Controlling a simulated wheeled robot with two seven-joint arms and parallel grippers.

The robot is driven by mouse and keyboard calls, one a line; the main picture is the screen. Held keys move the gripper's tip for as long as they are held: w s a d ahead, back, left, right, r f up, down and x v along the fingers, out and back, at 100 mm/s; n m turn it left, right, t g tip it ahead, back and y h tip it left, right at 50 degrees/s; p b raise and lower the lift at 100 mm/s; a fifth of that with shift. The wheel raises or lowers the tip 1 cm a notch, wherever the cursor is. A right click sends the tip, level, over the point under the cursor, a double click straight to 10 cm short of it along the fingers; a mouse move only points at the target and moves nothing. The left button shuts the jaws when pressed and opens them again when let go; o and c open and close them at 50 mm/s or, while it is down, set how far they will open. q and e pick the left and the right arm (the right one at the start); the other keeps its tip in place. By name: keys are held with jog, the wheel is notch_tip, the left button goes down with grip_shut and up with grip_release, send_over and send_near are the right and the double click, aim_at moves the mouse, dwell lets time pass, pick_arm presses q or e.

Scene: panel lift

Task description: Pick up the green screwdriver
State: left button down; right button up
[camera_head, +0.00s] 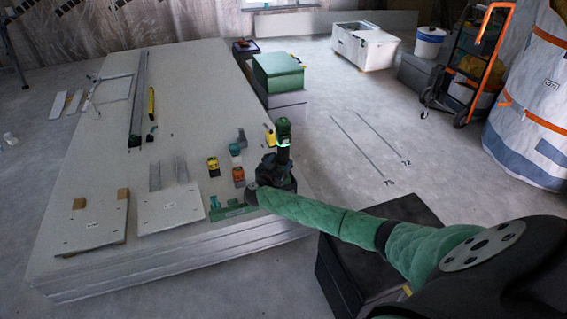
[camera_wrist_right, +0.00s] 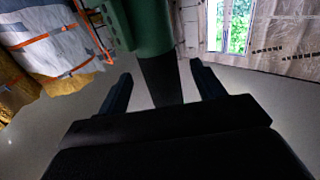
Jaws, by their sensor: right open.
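The green screwdriver (camera_head: 283,131) stands upright near the right edge of the panel stack, its green body on top and a dark handle below. In the right wrist view its green body (camera_wrist_right: 150,25) fills the top middle. My right gripper (camera_head: 273,176) is at the dark lower part of the screwdriver. In the wrist view the fingers of my right gripper (camera_wrist_right: 161,72) are apart, one on each side of the dark handle, with gaps visible. The screwdriver's base is hidden behind the gripper. My left gripper is not in view.
The panel stack (camera_head: 190,110) holds small yellow (camera_head: 213,166) and orange (camera_head: 238,176) items left of my gripper. A green case (camera_head: 278,72) sits on a grey box behind. A black box (camera_head: 345,268) stands under my right arm. Open floor lies to the right.

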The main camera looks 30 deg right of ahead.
aim_at(281, 159)
jog(key=x, duration=0.4)
jog(key=shift+r, duration=0.25)
grip_shut()
